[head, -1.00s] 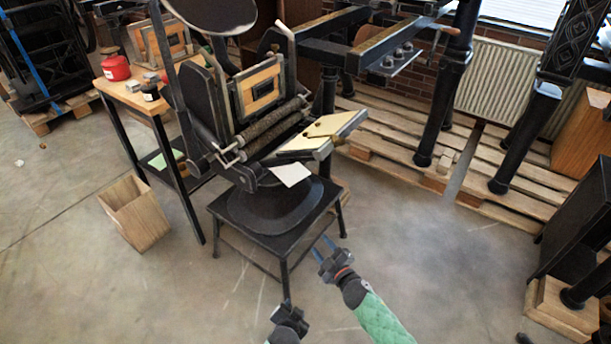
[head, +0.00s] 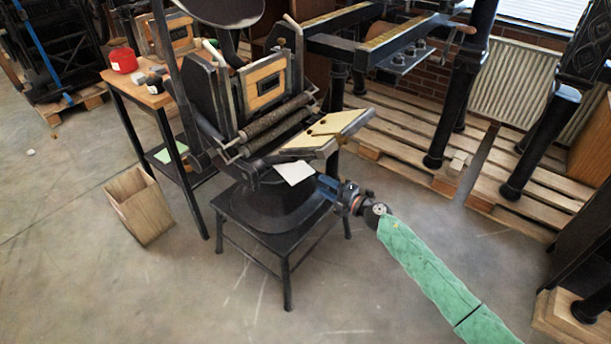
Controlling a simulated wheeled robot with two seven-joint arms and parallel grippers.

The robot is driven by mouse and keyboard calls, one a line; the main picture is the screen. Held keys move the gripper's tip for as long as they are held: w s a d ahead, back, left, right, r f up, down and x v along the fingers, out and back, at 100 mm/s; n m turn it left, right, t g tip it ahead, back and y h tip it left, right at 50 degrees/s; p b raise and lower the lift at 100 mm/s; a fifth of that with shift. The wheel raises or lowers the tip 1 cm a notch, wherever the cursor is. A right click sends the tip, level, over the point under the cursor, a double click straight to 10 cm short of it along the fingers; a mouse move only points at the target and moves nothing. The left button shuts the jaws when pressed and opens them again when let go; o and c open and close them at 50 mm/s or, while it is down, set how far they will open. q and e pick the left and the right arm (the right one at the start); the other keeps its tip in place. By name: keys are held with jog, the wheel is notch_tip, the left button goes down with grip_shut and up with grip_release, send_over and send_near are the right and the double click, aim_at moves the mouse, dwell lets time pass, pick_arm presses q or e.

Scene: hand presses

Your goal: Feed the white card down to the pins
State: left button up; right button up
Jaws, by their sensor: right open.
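The white card (head: 294,172) shows at the near lower edge of the press's cream feed board (head: 340,122), tilted and sticking out toward me. I cannot tell what bears it. Small dark spots show on the board, but I cannot make out which are pins. My right gripper (head: 322,186) is open, its blue fingers just right of the card's near right corner. Whether a finger touches the card is too small to tell. My left gripper is out of view.
The hand press (head: 262,82) stands on a black stool-like stand (head: 262,228), with rollers (head: 275,122) behind the board. A side table (head: 150,95) holds a red tin (head: 123,61). A wooden bin (head: 138,205) stands left. The floor in front is clear.

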aim_at(307, 175)
jog(key=x, duration=0.6)
jog(key=shift+r+b, duration=0.1)
jog(key=shift+b, duration=0.25)
jog(key=shift+x, duration=1)
jog(key=shift+c, duration=0.3)
grip_shut()
notch_tip(307, 175, up, 2)
jog(key=p, duration=0.3)
jog(key=shift+r, duration=0.2)
jog(key=shift+f, duration=0.1)
